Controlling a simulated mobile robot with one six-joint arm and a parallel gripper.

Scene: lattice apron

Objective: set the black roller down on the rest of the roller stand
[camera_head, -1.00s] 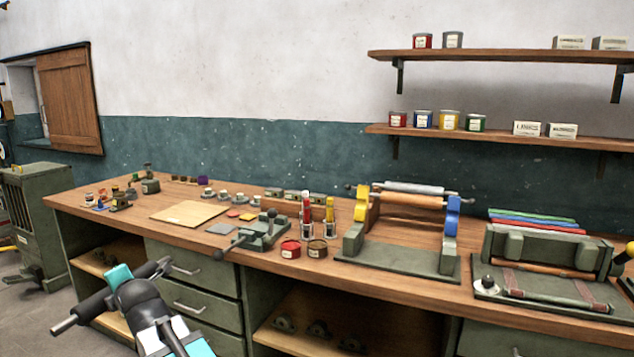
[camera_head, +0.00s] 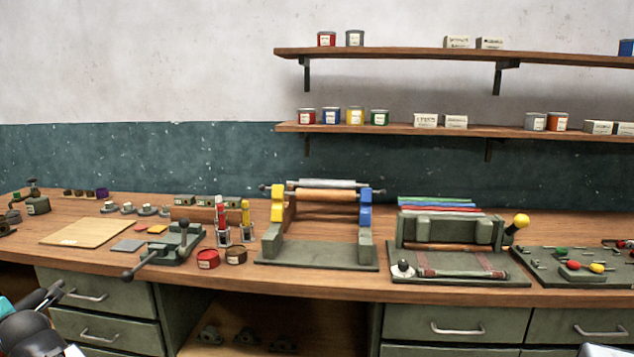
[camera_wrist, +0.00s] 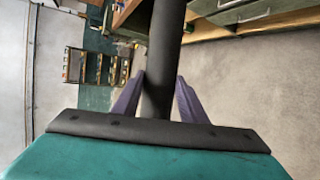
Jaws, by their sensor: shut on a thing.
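The black roller (camera_wrist: 167,35) is clamped between the two purple fingers of my gripper (camera_wrist: 160,80) in the wrist view. It runs up out of the top of that picture, clear of any surface. In the head view my gripper and one end of the roller (camera_head: 48,296) show only in part at the lower left corner, in front of the bench drawers. What looks like the roller stand (camera_head: 315,255) is on the bench near the middle, with a green base, short front posts and yellow and blue uprights. A wooden roller and a pale roller lie across its back. Its front posts carry nothing.
The wooden bench (camera_head: 200,285) stretches across the view. Red and brown tins (camera_head: 208,259) and a small lever press (camera_head: 172,248) stand left of the stand. A green machine with coloured rods (camera_head: 445,240) is to its right. Shelves with tins (camera_head: 400,128) hang above.

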